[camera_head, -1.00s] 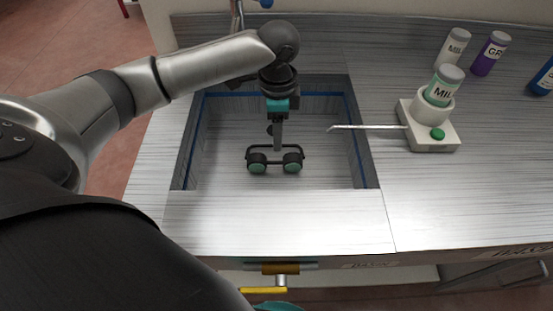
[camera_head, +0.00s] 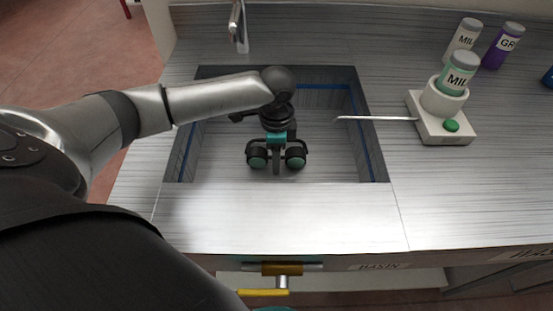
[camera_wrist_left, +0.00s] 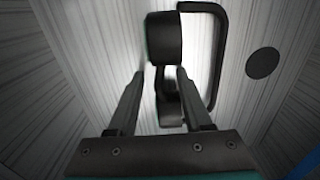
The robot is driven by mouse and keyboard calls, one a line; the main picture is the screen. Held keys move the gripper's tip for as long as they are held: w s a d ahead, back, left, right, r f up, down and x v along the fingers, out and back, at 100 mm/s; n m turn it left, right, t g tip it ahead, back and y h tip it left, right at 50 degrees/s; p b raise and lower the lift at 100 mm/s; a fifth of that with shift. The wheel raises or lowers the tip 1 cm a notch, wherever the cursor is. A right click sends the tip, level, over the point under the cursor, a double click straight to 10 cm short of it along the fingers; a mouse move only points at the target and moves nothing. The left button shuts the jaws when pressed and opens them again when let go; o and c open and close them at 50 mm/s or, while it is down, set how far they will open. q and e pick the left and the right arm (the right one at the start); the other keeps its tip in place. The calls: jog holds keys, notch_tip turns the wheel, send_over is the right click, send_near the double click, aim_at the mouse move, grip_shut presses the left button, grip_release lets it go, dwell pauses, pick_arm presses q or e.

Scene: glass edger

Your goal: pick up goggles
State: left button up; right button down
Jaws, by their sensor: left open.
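The goggles (camera_head: 295,160) lie in the sunken basin (camera_head: 335,165), with two round teal-faced cups and a black band. My left gripper (camera_head: 277,168) points down into the basin, between the two cups in the head view. In the left wrist view my left gripper (camera_wrist_left: 160,73) is open, with its two fingers apart. One dark cup of the goggles (camera_wrist_left: 165,38) and the loop of the band show beyond the fingertips. A dark middle part shows between the fingers. I cannot tell whether the fingers touch it. My right gripper is not in view.
A faucet (camera_head: 238,25) stands behind the basin, and a thin spout (camera_head: 375,118) reaches over its right side from a white holder (camera_head: 440,125) with a bottle. More bottles (camera_head: 502,45) stand at back right. The basin walls surround my gripper. A drain (camera_wrist_left: 263,63) is in the floor.

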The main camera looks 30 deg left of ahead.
pick_arm(q)
jog(key=shift+r, duration=0.1)
grip_shut()
dwell(0.4)
